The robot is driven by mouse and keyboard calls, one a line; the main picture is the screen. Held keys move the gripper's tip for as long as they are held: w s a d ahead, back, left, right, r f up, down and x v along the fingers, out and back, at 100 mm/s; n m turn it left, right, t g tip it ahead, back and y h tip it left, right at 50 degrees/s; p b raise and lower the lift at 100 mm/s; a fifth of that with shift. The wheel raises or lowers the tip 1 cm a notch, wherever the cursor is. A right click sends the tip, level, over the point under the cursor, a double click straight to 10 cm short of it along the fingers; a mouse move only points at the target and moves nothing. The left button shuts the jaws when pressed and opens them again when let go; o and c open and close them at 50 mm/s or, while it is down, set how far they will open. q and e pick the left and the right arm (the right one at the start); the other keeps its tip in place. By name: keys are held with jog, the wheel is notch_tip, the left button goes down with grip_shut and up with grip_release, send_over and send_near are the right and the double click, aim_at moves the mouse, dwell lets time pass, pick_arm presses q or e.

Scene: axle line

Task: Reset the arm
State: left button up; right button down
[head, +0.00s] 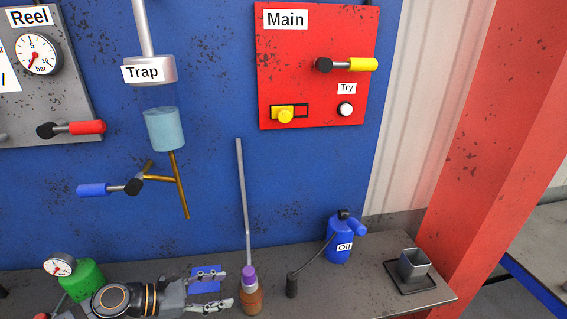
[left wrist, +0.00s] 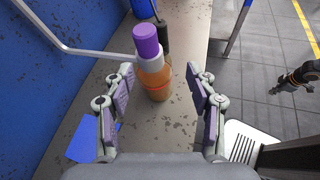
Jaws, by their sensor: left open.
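My left arm reaches in from the lower left in the head view, low over the bench. Its gripper (head: 226,287) is open, with the fingers pointing right towards a brown bottle with a purple cap (head: 250,292). In the left wrist view the open fingers (left wrist: 160,78) hold nothing, and the bottle (left wrist: 154,82) stands upright just beyond them.
The bench (head: 330,290) carries a green container (head: 88,280), a blue square (head: 206,286), a blue oil can (head: 340,245) and a grey square cup (head: 413,265). A grey rod (head: 241,190) rises behind the bottle. The Trap valve's blue handle (head: 92,190) juts out above the arm.

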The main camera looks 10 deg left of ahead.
pick_arm(q)
jog(key=s+d+f+m+g+y, duration=0.35)
jog(key=s+d+f+m, duration=0.4)
jog(key=m, duration=0.95)
jog(key=s+a+f+m+y, duration=0.3)
jog(key=s+a+m+y, duration=0.4)
jog(key=a, duration=0.3)
jog(key=s+a+f+g+y+b, duration=0.1)
jog(key=a+f+b, duration=0.1)
jog(key=f, duration=1.3)
jog(key=a+f+g+y+b, duration=0.1)
jog(key=a+f+b, duration=0.1)
jog(key=f, duration=1.3)
jog(key=s+f+b, duration=0.3)
jog(key=s+f, duration=1.5)
jog(key=f, duration=0.1)
jog(key=shift+s+a+f+g, duration=0.3)
jog(key=shift+s+f+g, duration=0.05)
jog(key=shift+s, duration=0.05)
